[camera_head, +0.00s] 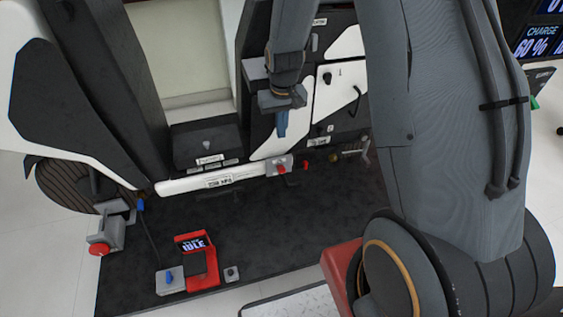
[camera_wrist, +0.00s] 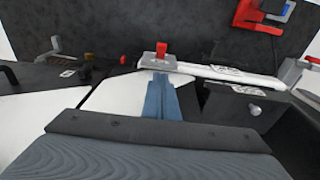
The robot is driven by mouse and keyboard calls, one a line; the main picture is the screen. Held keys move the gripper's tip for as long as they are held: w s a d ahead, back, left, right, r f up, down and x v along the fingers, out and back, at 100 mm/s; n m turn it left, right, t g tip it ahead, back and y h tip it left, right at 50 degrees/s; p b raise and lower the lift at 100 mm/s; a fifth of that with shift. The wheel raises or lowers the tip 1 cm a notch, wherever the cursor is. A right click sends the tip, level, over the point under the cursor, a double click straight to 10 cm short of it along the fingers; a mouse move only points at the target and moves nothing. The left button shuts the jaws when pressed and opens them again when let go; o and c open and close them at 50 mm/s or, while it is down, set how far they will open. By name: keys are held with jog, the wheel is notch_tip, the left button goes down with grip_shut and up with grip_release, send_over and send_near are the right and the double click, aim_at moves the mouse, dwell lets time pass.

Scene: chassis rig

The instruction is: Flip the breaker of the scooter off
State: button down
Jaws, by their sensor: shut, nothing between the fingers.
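The scooter shows as white and black body panels (camera_head: 97,75) above a dark mat. A small grey block with a red lever (camera_head: 280,168) sits at the right end of its white bar (camera_head: 195,183); I cannot tell whether this is the breaker. The red lever (camera_wrist: 161,48) stands up in the wrist view, just beyond my fingertips. My gripper (camera_head: 282,133) points down in front of the white panel, above and apart from the red lever. Its blue fingers are together and empty, and they also show in the wrist view (camera_wrist: 160,80).
A yellow knob (camera_head: 333,157) and a metal T-handle (camera_head: 364,150) lie right of the lever. A red stand with a screen (camera_head: 197,260) and a grey block with a blue switch (camera_head: 171,281) stand at the front. A red button (camera_head: 98,249) is at left. The mat's middle is clear.

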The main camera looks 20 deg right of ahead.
jog(key=shift+f, duration=0.15)
send_over(281, 168)
jog(key=w, duration=0.1)
notch_tip(281, 168, down, 10)
jog(key=shift+d+r+b, duration=0.1)
jog(key=shift+b, duration=0.25)
jog(key=f, duration=0.1)
jog(key=s+f, duration=0.1)
jog(key=shift+s+f, duration=0.1)
jog(key=shift+f, duration=0.3)
jog(key=shift+s+f, duration=0.2)
jog(key=shift+f, duration=0.15)
